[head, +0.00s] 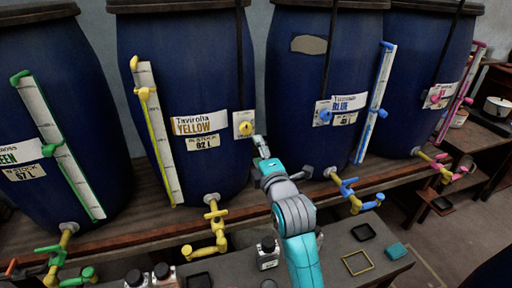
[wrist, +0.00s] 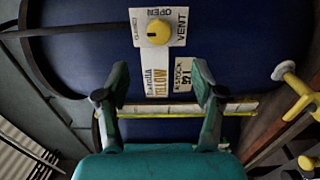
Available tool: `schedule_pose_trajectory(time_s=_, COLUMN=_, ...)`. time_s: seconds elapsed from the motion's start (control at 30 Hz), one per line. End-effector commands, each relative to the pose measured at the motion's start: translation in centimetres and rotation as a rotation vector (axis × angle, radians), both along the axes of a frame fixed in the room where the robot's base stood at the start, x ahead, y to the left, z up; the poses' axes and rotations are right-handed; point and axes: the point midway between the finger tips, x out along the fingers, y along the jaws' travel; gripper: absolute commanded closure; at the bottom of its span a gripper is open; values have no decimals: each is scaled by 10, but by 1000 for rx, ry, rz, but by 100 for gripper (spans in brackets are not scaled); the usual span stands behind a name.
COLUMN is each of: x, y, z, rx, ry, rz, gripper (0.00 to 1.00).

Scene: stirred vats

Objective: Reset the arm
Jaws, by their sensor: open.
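My gripper (head: 261,146) is raised in front of the yellow vat (head: 189,60), at its right side, close below the yellow vent knob (head: 244,126). In the wrist view my gripper (wrist: 160,72) has its two teal fingers spread, with nothing between them. The vent knob (wrist: 158,31) sits beyond the fingertips on a white plate marked OPEN, CLOSED and VENT. It appears apart from the fingers. My teal and grey arm (head: 297,215) reaches up from the bottom of the head view.
The blue vat (head: 290,90) stands right of my gripper, the green vat (head: 50,110) far left. A yellow tap (head: 214,222) and a blue tap (head: 345,186) stick out low on either side of my arm. Bottles (head: 267,254) and small trays (head: 357,262) occupy the front bench.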

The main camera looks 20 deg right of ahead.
Motion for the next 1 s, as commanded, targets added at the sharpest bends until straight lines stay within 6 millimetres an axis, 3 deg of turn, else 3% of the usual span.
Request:
schedule_pose_trajectory(time_s=0.4, x=-1, y=0, z=0, rx=0, ry=0, rz=0, gripper=32)
schedule_pose_trajectory(time_s=0.53, x=-6, y=0, z=-9, rx=18, ry=6, rz=0, gripper=32)
schedule_pose_trajectory(time_s=0.67, x=-24, y=0, z=-40, rx=86, ry=22, rz=-2, gripper=32)
schedule_pose_trajectory(time_s=1.0, x=-113, y=0, z=-141, rx=381, ry=73, rz=-15, gripper=32)
